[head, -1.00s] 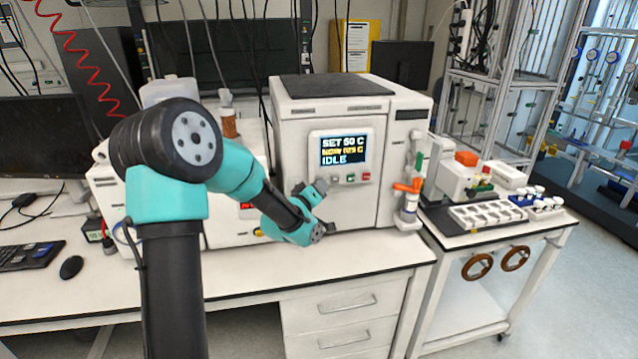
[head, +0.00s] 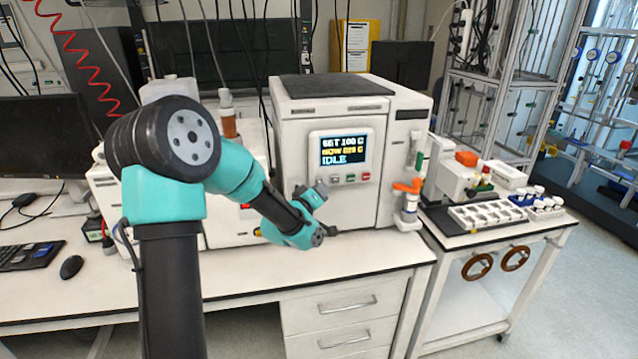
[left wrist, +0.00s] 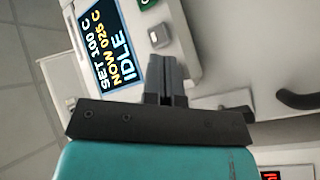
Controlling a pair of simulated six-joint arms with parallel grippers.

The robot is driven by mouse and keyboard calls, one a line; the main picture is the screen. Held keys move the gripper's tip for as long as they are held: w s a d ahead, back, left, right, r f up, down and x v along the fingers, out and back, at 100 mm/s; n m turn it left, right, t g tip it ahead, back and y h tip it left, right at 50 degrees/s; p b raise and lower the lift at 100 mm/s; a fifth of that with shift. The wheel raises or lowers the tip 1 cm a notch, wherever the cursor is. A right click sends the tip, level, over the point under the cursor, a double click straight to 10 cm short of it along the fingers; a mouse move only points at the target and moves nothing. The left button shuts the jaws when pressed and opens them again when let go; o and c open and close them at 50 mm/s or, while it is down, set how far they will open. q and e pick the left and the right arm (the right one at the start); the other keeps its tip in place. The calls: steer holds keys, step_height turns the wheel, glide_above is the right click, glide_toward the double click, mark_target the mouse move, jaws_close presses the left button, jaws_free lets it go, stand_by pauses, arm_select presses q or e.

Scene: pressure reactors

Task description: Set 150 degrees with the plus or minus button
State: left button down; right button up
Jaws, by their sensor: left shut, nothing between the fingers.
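The white reactor (head: 300,160) has a display (head: 341,150) that reads SET 100 C, NOW 025 C and IDLE. The same display (left wrist: 112,42) shows sideways in the left wrist view. Below it is a row of small buttons, with a pale one (left wrist: 160,36), a green one (head: 350,178) and a red one (head: 366,176). I cannot read which is plus or minus. My left gripper (head: 322,186) is at the lower left of the panel, shut and empty. In the left wrist view its fingers (left wrist: 164,72) point at the button row and hide part of it. My right gripper is out of view.
A holder with an orange-capped tube (head: 408,195) is on the reactor's right side. A cart (head: 500,235) with a vial tray (head: 487,215) stands to the right. The bench front (head: 370,262) is clear. A keyboard (head: 30,254) and mouse (head: 71,267) lie at left.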

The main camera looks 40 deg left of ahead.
arm_select(q)
steer(key=shift+s+d, duration=1.7)
steer(key=shift+d, duration=0.15)
steer(key=shift+w, duration=0.1)
stand_by(1.6)
